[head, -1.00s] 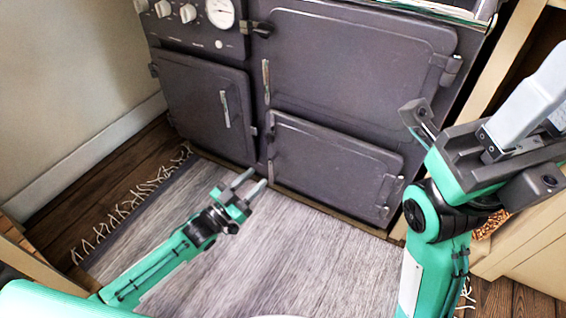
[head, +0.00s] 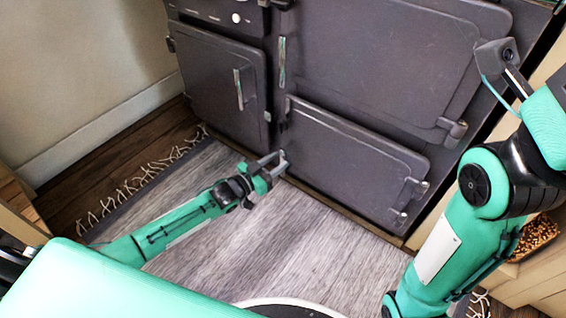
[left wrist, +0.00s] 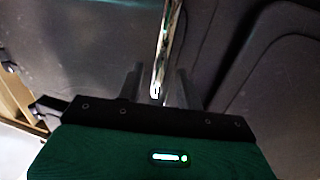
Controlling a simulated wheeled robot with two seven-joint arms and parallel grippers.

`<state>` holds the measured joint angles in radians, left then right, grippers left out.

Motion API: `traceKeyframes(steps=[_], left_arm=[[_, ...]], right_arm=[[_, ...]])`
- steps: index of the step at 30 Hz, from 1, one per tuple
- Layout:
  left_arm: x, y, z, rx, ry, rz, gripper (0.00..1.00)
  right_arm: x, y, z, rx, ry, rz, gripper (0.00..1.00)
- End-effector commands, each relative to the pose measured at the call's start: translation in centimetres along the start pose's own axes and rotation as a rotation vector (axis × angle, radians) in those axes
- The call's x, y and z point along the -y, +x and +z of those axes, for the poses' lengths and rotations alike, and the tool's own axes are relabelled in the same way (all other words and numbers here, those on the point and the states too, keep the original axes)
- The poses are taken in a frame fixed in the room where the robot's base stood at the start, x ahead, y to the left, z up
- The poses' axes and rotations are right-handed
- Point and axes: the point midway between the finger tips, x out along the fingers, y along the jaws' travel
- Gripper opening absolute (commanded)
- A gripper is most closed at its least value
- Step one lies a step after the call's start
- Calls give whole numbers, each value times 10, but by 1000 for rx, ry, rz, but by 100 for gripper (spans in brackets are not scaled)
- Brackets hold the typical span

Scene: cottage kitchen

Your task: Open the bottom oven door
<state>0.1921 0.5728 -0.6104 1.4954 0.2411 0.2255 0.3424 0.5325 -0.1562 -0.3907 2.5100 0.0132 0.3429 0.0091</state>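The bottom oven door (head: 345,165) is the dark grey lower right door of the range and looks closed. My left gripper (head: 284,159) is at the lower left edge of this door, low in front of the range. In the left wrist view a shiny upright bar handle (left wrist: 170,40) runs down between the two spread fingers of my left gripper (left wrist: 160,88). The fingers look apart, with the handle's lower end between them; I cannot tell whether either finger touches it. My right arm (head: 480,190) rises at the right, and its fingers are out of frame.
A larger oven door (head: 385,60) is above, and another door (head: 215,85) with an upright handle is to the left. A grey fringed rug (head: 270,240) covers the floor in front. A wooden cabinet (head: 525,275) stands at the right.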

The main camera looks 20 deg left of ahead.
Motion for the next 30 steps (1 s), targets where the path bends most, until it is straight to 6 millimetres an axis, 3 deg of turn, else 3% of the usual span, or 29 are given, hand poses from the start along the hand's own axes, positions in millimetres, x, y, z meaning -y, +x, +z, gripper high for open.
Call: traceKeyframes(steps=[7,18,24,30], left_arm=[[0,27,1,0,-1,0,36],[0,32,0,1,0,0,36],[0,32,0,1,0,0,0],[0,31,0,0,0,-1,0]], right_arm=[[2,-8,-5,-10,2,5,36],[2,-8,-5,-11,2,6,36],[2,-8,-6,-12,2,6,36],[2,-8,-5,-12,2,6,36]])
